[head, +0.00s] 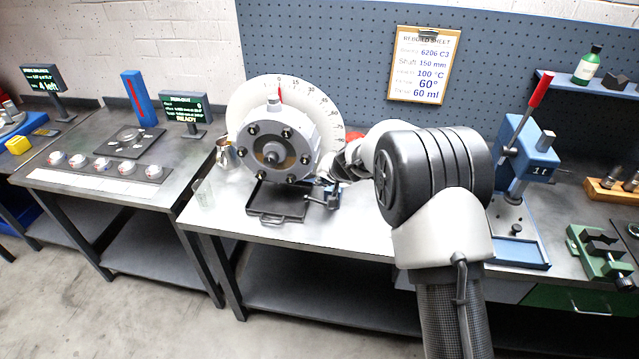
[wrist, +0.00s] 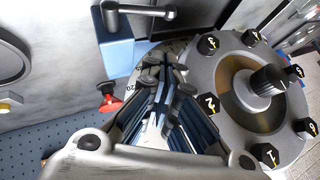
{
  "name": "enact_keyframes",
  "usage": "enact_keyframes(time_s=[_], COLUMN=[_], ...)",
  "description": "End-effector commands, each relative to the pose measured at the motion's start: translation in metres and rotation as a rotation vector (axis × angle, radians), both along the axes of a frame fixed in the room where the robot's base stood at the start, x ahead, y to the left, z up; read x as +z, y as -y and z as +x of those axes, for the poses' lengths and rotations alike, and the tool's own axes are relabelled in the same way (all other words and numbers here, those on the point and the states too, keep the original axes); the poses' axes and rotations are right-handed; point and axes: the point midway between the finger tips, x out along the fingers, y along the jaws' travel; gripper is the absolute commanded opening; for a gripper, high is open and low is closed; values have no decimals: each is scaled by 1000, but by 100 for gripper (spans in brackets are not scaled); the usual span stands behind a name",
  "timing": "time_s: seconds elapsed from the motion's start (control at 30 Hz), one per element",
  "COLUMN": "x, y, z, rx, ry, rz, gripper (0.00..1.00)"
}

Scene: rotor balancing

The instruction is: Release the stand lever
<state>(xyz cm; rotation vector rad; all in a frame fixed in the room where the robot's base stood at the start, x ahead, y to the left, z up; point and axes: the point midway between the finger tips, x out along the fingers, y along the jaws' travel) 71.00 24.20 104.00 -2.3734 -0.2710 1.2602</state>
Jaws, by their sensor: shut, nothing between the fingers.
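The rotor stand holds a grey round housing (head: 272,148) with several dark bolts, in front of a white degree dial (head: 240,100). In the wrist view the housing (wrist: 222,80) shows numbered bolts at the right. A grey metal lever (wrist: 140,11) with a rounded end lies at the top of the wrist view, by a blue block (wrist: 117,58). What looks like the same lever (head: 331,197) is small at the stand's lower right in the head view. My gripper (wrist: 163,72) is shut and empty, beside the housing and apart from the lever. My arm partly hides it in the head view.
A black tray (head: 276,217) sits below the housing. A blue press (head: 522,165) with a red-handled lever stands right of my arm. A red knob (wrist: 108,91) shows near the dial.

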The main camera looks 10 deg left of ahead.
Motion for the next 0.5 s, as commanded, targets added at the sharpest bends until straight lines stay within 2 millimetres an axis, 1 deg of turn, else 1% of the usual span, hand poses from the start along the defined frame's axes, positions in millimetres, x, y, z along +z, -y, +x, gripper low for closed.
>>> enact_keyframes(time_s=[0.03,0.2,0.33,0.5], x=[12,36,45,47], y=[3,8,11,12], z=[-6,-23,-30,-33], rx=[-1,-1,0,-1], ry=[4,4,3,2], rz=[2,0,0,0], gripper=[0,0,0,0])
